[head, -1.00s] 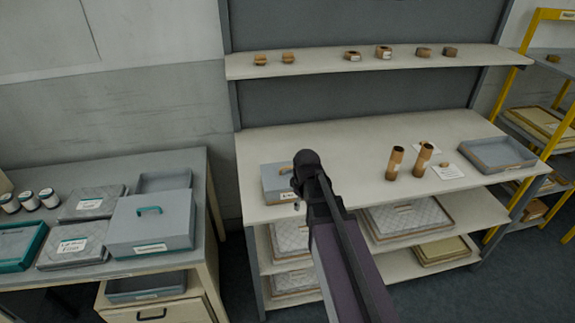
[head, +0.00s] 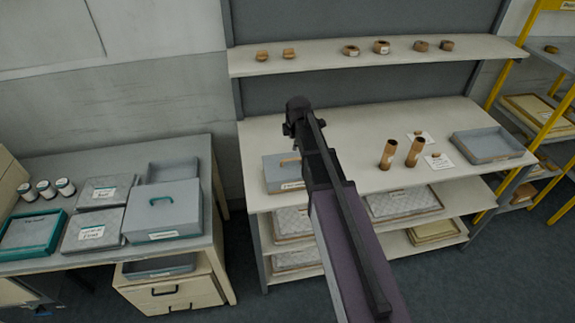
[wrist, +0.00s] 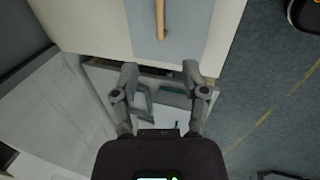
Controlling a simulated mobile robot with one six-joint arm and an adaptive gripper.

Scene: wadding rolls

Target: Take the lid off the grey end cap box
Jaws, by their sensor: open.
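A grey box (head: 277,178) with a tan wooden bar handle and a white label stands at the left end of the white bench (head: 350,185), its lid on. My arm partly covers its right side in the head view. In the wrist view its grey top (wrist: 185,35) and tan handle (wrist: 160,18) show at the upper edge, beyond my fingertips. My gripper (wrist: 160,70) is open and empty, with the handle between the lines of its fingers but apart from them. In the head view the fingers are hard to make out.
A second grey box (head: 163,218) with a teal handle stands on the left table, beside flat grey cases and a teal tray (head: 30,235). Two brown tubes (head: 388,154) and a grey tray (head: 490,145) stand on the bench's right. A shelf (head: 330,65) with several brown rings runs above.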

